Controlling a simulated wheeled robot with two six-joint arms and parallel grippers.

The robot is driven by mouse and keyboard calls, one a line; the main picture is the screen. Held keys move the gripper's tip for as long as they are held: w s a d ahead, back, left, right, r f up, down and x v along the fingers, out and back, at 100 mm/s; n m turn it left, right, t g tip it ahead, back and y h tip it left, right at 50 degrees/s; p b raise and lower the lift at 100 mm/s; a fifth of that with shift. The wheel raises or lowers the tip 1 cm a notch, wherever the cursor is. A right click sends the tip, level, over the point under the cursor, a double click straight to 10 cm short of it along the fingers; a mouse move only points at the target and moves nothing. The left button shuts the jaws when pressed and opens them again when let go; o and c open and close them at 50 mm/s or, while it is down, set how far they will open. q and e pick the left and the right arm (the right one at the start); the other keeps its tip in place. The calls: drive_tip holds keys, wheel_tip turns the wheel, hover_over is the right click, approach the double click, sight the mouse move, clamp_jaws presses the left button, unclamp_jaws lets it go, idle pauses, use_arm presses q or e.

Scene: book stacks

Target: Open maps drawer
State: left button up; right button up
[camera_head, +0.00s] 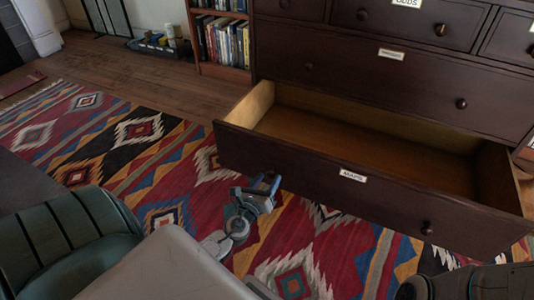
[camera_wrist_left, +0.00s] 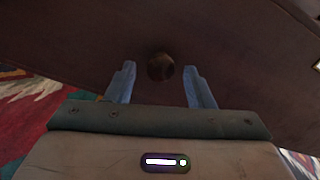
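The bottom drawer (camera_head: 330,178) of the dark wooden chest is pulled well out. Its pale wooden inside looks empty. Its front carries a small white label (camera_head: 353,175), too small to read surely, and a round knob (camera_head: 427,228) on the right. My left gripper (camera_head: 268,185) is low in front of the drawer front, left of the label. In the left wrist view its two fingers (camera_wrist_left: 160,88) are apart, and a round knob (camera_wrist_left: 161,66) shows between and just beyond their tips, with no finger visibly touching it. My right gripper cannot be made out.
A closed wide drawer (camera_head: 385,75) and smaller drawers sit above. A bookshelf (camera_head: 222,40) stands left of the chest. A patterned rug (camera_head: 130,135) covers the floor before it. A green chair (camera_head: 65,235) stands at the lower left. Bare floor shows beyond the rug.

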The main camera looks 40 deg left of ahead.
use_arm(q)
drive_tip(key=v, duration=1)
drive_tip(key=shift+s, duration=0.4)
